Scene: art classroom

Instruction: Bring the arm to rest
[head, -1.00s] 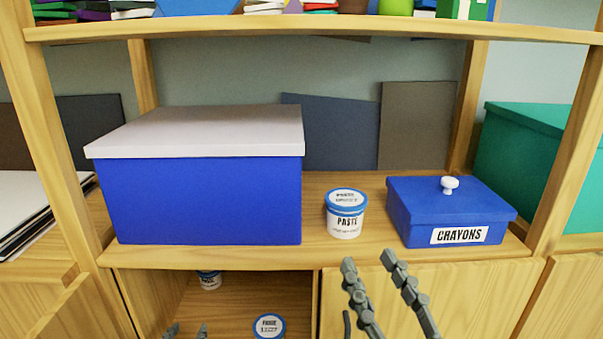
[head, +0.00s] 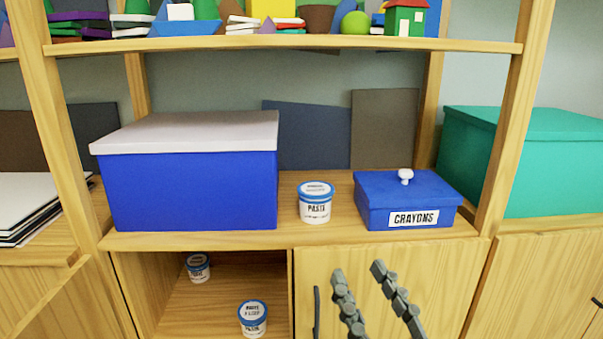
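My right gripper (head: 366,272) shows at the bottom of the head view, in front of the closed cupboard door (head: 440,275). Its two grey fingers point up and stand apart with nothing between them. It is below the blue crayons box (head: 375,210) and apart from it. The rest of that arm is below the picture. My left gripper is not in view.
A paste tub (head: 315,206) stands on the shelf between a large blue box (head: 190,190) and the crayons box. Two more tubs, one further back (head: 197,268) and one nearer (head: 253,318), stand in the open compartment. A teal box (head: 530,170) is at right.

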